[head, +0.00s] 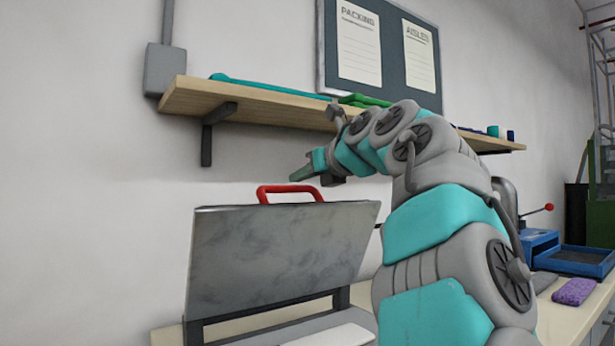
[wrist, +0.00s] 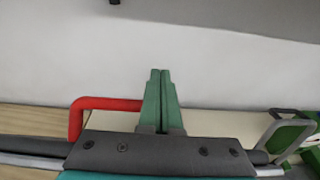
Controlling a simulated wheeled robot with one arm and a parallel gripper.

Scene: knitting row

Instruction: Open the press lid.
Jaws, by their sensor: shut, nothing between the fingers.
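The press lid (head: 275,255) is a grey, scuffed panel that stands raised and tilted up over the press base (head: 330,335) in the head view. A red handle (head: 290,189) sits on its top edge. My gripper (head: 302,174) has green fingers, closed together and empty, just above and behind the handle. In the wrist view my gripper (wrist: 160,78) is shut, and the red handle (wrist: 76,115) runs in from the left to the fingers, which hide its other end. I cannot tell whether they touch it.
A wooden shelf (head: 255,103) with teal and green items runs along the wall close behind my arm. A noticeboard (head: 393,82) hangs above. At right are a blue tray (head: 585,259) and a purple pad (head: 573,291) on the bench.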

